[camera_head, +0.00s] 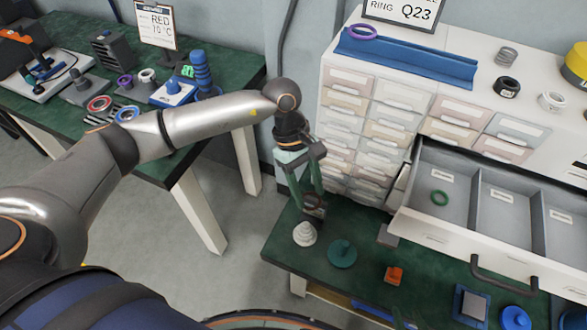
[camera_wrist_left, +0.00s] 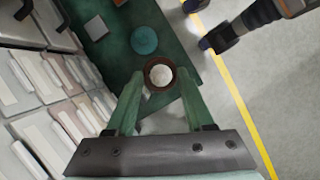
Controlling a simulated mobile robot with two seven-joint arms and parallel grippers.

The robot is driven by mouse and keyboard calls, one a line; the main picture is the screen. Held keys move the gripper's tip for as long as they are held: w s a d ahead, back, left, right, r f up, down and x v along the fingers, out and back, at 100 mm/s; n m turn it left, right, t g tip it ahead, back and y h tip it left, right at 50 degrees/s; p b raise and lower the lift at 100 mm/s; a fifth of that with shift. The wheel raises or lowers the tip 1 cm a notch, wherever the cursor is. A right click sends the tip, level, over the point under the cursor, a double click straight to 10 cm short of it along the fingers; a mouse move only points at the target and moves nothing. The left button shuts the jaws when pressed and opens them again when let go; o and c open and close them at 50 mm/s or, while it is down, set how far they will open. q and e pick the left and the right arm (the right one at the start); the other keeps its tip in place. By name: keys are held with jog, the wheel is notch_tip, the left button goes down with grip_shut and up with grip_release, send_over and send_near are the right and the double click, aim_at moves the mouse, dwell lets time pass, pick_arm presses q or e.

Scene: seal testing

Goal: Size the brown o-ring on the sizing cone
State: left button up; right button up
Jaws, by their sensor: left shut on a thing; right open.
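My left gripper (camera_head: 312,200) is shut on the brown o-ring (camera_wrist_left: 147,74) and holds it between its green fingertips. In the head view the brown o-ring (camera_head: 315,212) is above and slightly right of the white stepped sizing cone (camera_head: 305,236), apart from it. The cone stands at the near left corner of the green bench. In the left wrist view the cone (camera_wrist_left: 161,75) shows through the ring's opening.
A teal round disc (camera_head: 342,253) and an orange block (camera_head: 394,275) lie right of the cone. An open drawer (camera_head: 430,226) with a green ring (camera_head: 439,198) juts over the bench. The small-drawer cabinet (camera_head: 345,110) stands behind.

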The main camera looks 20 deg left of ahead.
pick_arm(q)
jog(key=shift+w+a+f+n+t+b, duration=0.2)
jog(key=shift+f+n+t, duration=0.45)
jog(key=shift+f+n, duration=1)
jog(key=shift+s+a+f+n+t+b, duration=0.2)
jog(key=shift+f+n+t, duration=0.4)
jog(key=shift+f+n, duration=1.05)
jog(key=shift+w+a+f+n+t+b, duration=0.25)
jog(key=shift+f+n+t, duration=0.4)
jog(key=shift+f+n, duration=1)
jog(key=shift+d+f+b, duration=0.1)
jog(key=shift+f+b, duration=0.5)
jog(key=shift+f, duration=0.45)
pick_arm(e)
jog(key=shift+w+a+f, duration=0.55)
jog(key=shift+a+f, duration=0.25)
jog(key=shift+a, duration=0.1)
pick_arm(q)
jog(key=shift+f+b, duration=0.15)
jog(key=shift+b, duration=0.2)
pick_arm(e)
jog(key=shift+d+f, duration=0.1)
jog(key=shift+f, duration=0.1)
